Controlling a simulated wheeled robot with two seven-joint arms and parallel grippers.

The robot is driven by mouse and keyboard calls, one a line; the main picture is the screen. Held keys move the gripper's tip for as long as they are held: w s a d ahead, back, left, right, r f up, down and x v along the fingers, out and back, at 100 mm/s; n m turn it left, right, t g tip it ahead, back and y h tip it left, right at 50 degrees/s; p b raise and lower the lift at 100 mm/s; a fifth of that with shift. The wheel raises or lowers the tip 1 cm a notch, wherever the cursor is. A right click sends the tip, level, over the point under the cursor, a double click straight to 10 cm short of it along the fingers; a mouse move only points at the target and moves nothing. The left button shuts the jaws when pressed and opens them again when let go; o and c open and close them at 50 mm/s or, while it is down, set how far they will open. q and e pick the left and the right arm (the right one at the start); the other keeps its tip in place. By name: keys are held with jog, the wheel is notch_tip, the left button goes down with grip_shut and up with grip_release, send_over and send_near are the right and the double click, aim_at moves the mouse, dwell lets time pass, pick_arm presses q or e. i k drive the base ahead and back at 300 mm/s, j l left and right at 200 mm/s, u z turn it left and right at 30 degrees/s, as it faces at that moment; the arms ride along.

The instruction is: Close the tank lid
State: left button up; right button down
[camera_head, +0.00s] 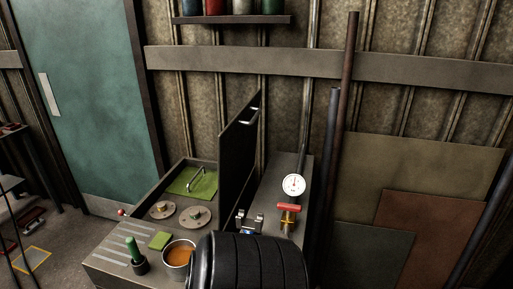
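The tank lid (239,148) is a dark flat panel standing upright, so it is open. A light handle (250,114) shows near its top on the right-hand side. To its left lies an open, dark-walled box (163,185), its inside uncovered. A green pad with a metal loop handle (196,180) lies in it. My black ribbed body part hides the bottom centre.
Two round discs with knobs (177,213), a pot of orange-brown liquid (178,257) and a green-handled tool (132,250) are on the bench. A pressure gauge (293,185) and red valve (289,207) stand right of the lid, with upright pipes (330,140) beyond.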

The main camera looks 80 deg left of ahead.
aim_at(237, 142)
jog(key=u, duration=2.75)
